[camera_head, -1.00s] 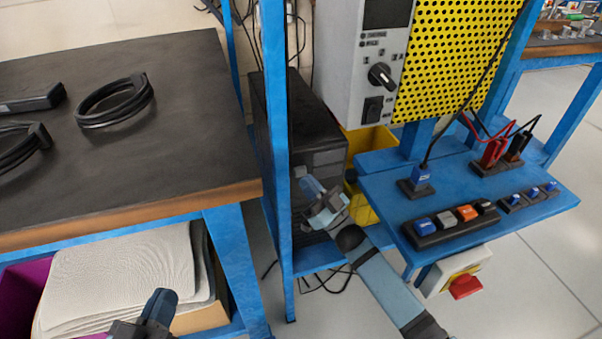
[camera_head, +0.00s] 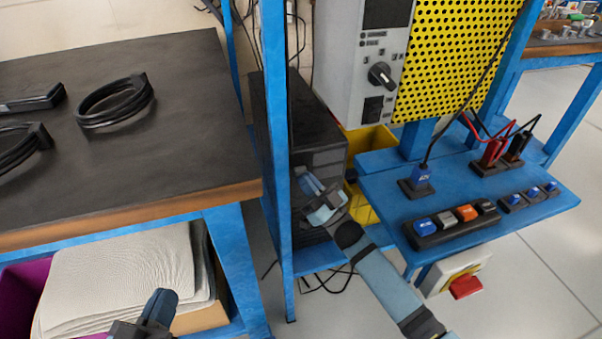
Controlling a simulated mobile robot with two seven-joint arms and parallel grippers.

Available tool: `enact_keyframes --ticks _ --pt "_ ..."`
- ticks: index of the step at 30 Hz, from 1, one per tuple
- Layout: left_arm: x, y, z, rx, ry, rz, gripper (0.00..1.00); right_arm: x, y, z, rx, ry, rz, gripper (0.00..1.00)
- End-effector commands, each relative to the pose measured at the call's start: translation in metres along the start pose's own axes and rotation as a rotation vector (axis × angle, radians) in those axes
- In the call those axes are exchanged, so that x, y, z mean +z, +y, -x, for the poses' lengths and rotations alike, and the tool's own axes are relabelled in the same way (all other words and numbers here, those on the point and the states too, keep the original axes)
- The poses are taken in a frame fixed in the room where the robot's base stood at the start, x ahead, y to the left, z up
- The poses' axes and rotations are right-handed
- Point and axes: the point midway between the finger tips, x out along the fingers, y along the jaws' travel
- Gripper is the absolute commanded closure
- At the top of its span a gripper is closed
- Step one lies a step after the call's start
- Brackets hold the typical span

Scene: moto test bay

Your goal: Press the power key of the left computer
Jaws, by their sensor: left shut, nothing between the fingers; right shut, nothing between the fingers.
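My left gripper (camera_head: 161,300) is shut and empty at the bottom left, in front of the lower shelf and well away from the tower.
A blue post (camera_head: 277,120) stands just left of my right gripper. A blue shelf (camera_head: 385,190) with switches and plugs is to the right, with a red button (camera_head: 465,286) below. A dark table (camera_head: 180,80) with coiled cables is at left. A yellow bin (camera_head: 368,140) sits behind.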

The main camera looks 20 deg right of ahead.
Motion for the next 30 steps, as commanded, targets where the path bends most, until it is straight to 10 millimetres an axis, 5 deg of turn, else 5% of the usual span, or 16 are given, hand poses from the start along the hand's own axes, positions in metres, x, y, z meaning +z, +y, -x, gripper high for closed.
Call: enact_keyframes --ticks 30 --pt "0.0003 -0.0003 -0.0004 0.000 0.002 0.000 1.00 0.0034 0.0038 -0.0052 0.000 0.000 0.000 1.00"
